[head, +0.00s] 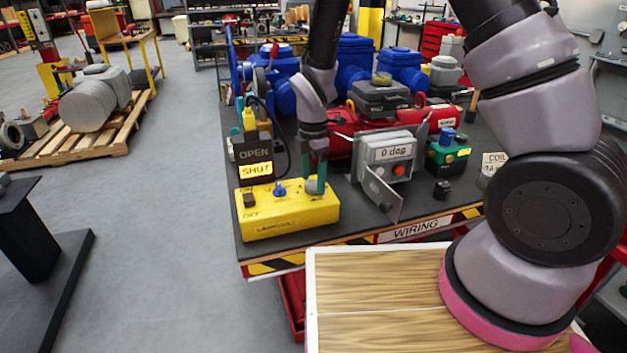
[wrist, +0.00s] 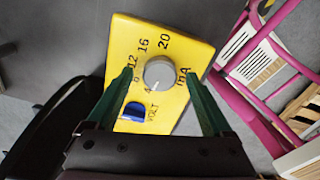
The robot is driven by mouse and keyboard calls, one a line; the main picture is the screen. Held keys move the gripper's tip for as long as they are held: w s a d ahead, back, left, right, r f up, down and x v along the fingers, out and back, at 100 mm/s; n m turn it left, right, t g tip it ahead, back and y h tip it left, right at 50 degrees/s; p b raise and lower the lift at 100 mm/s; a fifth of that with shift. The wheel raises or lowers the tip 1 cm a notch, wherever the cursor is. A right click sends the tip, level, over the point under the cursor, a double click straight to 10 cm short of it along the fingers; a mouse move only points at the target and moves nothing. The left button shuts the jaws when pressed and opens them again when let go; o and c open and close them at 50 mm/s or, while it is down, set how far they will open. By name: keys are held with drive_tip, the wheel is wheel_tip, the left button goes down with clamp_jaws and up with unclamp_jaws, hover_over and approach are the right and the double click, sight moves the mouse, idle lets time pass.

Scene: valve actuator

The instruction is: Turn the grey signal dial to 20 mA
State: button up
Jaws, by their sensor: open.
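The yellow box (head: 290,216) stands at the front left of the bench, and it also fills the middle of the wrist view (wrist: 190,50). Its grey signal dial (wrist: 159,72) has a scale of 4, 8, 12, 16 and 20 with "mA". A faint mark on the dial seems to point lower left, near 4. My gripper (head: 315,181) is over the right end of the box, pointing down. In the wrist view its green fingers (wrist: 159,78) are open, one on each side of the dial; contact is not clear. In the head view the fingers mostly hide the dial.
A blue knob (head: 280,189) marked VOLT and a black switch (head: 249,200) sit on the same box. An OPEN/SHUT sign (head: 255,162) stands behind it, SHUT lit. A grey unit reading "0 deg" (head: 390,152) with a plate stands close right of my gripper.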

drive_tip(key=shift+f, duration=0.45)
drive_tip(key=shift+c, duration=0.3)
clamp_jaws()
